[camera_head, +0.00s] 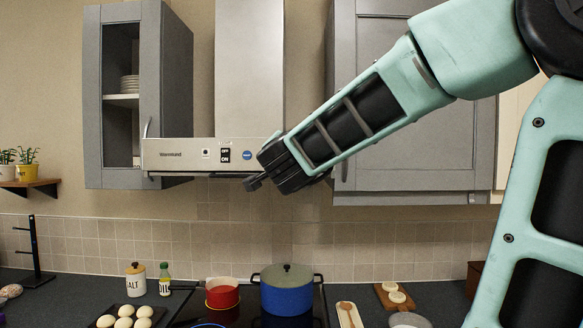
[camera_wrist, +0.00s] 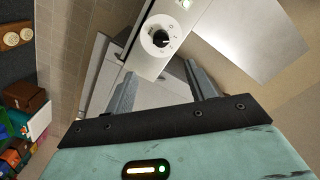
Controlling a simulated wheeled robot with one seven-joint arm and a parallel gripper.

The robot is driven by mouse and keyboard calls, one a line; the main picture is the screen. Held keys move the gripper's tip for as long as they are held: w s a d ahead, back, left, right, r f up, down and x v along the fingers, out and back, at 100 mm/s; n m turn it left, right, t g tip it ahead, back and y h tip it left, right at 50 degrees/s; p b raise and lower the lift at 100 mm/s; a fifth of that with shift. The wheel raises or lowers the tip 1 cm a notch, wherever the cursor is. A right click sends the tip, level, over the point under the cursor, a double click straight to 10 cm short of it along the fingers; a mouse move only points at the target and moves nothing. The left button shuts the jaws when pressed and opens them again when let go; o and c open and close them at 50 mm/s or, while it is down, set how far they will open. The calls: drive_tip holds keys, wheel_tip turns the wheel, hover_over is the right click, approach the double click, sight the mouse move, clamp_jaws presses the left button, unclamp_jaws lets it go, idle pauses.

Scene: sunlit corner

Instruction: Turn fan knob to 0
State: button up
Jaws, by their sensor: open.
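The fan knob (camera_wrist: 161,39) shows in the wrist view as a black knob on a round white dial, set in the pale front panel of the range hood. The dial's marks are too small to read, so I cannot tell its setting. In the head view the hood (camera_head: 175,151) shows, but the knob is not visible there. My gripper (camera_wrist: 160,69) is open and empty, its two fingers apart and pointing toward the panel near the knob, with no visible contact. In the head view my gripper (camera_head: 253,183) is at the right end of the hood's front.

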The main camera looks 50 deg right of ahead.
drive_tip(key=x, duration=1.5)
drive_tip(key=shift+r, duration=0.1)
drive_tip(key=c, duration=1)
